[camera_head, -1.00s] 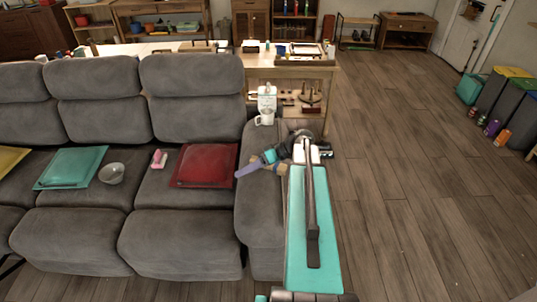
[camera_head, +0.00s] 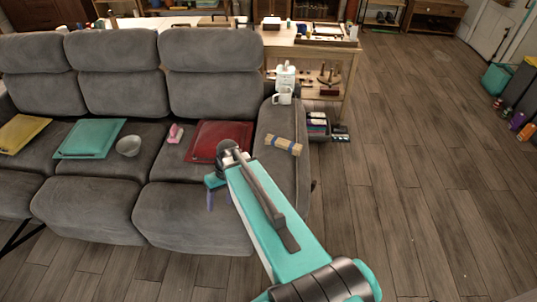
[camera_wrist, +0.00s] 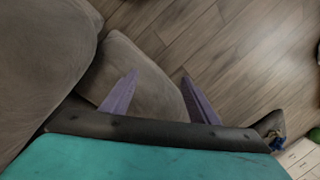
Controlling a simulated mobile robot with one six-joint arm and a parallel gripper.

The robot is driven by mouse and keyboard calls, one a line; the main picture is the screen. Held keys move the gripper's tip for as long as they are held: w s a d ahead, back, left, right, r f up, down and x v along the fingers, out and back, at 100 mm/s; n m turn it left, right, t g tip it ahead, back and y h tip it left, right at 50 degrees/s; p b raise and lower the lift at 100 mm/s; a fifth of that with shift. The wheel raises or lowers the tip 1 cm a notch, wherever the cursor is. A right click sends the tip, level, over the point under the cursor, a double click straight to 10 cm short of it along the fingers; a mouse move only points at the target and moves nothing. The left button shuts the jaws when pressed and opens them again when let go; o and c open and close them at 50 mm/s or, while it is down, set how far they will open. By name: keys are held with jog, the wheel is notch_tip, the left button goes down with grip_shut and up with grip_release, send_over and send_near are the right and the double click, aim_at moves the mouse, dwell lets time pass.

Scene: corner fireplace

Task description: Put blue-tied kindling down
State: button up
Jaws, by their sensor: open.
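The blue-tied kindling (camera_head: 283,145), a small tan bundle with a blue band, lies on top of the grey sofa's right armrest (camera_head: 270,122). My gripper (camera_head: 210,203) is in front of the sofa's right seat, left of and nearer than the bundle, apart from it. In the wrist view its two purple fingers (camera_wrist: 159,76) are spread with nothing between them. A bit of the bundle with its blue tie (camera_wrist: 276,142) shows at the lower right of the wrist view, mostly hidden behind my wrist.
A white mug (camera_head: 282,96) and a white dispenser stand on the armrest behind the bundle.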

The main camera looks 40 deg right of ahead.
jog(key=s+a+f+g+h+b, duration=0.1)
jog(key=s+f+b, duration=0.7)
jog(key=f, duration=0.9)
jog(key=s+a+f+g+h+b, duration=0.1)
jog(key=s+a+f+g+b, duration=0.1)
jog(key=s+f+b, duration=0.7)
jog(key=s+a+f+g+h+b, duration=0.1)
jog(key=s+f+b, duration=0.7)
jog(key=f+b, duration=0.8)
notch_tip(320, 180, down, 11)
jog(key=shift+s+a+f+g, duration=0.15)
jog(key=shift+s+a+g, duration=0.2)
jog(key=shift+a, duration=0.5)
jog(key=shift+w, duration=0.1)
jog(key=shift+c, duration=0.5)
